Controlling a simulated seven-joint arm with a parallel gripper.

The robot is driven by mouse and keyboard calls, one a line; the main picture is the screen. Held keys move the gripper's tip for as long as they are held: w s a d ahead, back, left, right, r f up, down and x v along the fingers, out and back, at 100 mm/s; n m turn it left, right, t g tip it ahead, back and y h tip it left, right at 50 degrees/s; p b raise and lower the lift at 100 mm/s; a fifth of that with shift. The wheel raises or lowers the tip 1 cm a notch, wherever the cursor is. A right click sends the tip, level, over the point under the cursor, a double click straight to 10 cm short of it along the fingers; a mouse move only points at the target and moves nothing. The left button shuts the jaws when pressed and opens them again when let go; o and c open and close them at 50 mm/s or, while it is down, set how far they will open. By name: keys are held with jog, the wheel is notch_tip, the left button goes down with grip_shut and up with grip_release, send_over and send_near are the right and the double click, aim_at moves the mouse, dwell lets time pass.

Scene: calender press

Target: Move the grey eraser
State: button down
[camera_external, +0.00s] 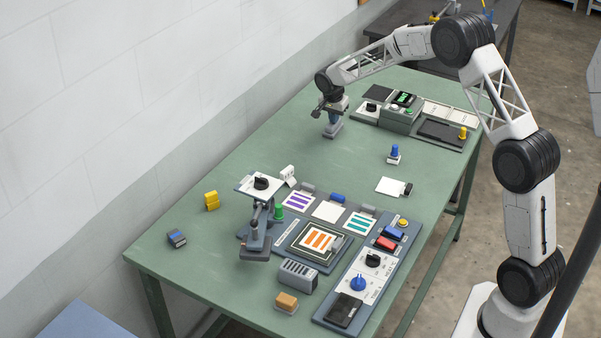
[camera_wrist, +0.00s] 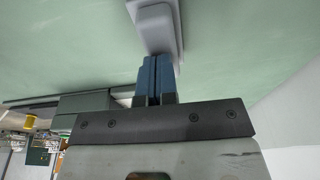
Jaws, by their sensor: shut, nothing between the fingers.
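A light grey block with a raised middle, which looks like the grey eraser (camera_external: 332,131), is on the green table at the far left side. It also shows at the top of the wrist view (camera_wrist: 154,28). My gripper (camera_external: 332,117) points down right above it. Its two blue fingers (camera_wrist: 157,78) are together with nothing between them, their tips close to the block. Whether they touch it I cannot tell.
A grey device with a green display (camera_external: 403,100) stands to the right of my gripper. A blue-topped stamp (camera_external: 394,154) and a white card (camera_external: 391,186) lie nearer. The press (camera_external: 258,235) and control panel (camera_external: 365,270) fill the front. The table's middle left is clear.

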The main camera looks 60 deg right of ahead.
aim_at(290, 168)
jog(key=a, duration=0.7)
jog(key=a+f, duration=0.1)
jog(key=a, duration=1.3)
jog(key=shift+s+f, duration=0.3)
jog(key=shift+f, duration=0.1)
jog(key=shift+d+r, duration=0.1)
jog(key=shift+r, duration=0.05)
jog(key=shift+w+d+r, duration=0.1)
jog(key=shift+w+r, duration=0.1)
jog(key=shift+r, duration=0.75)
jog(key=shift+r, duration=0.1)
jog(key=shift+r, duration=0.1)
jog(key=shift+s+a, duration=0.1)
jog(key=shift+a, duration=0.1)
jog(key=a, duration=1.1)
jog(key=shift+a+r, duration=0.1)
jog(key=shift+a, duration=0.2)
jog(key=shift+r, duration=0.15)
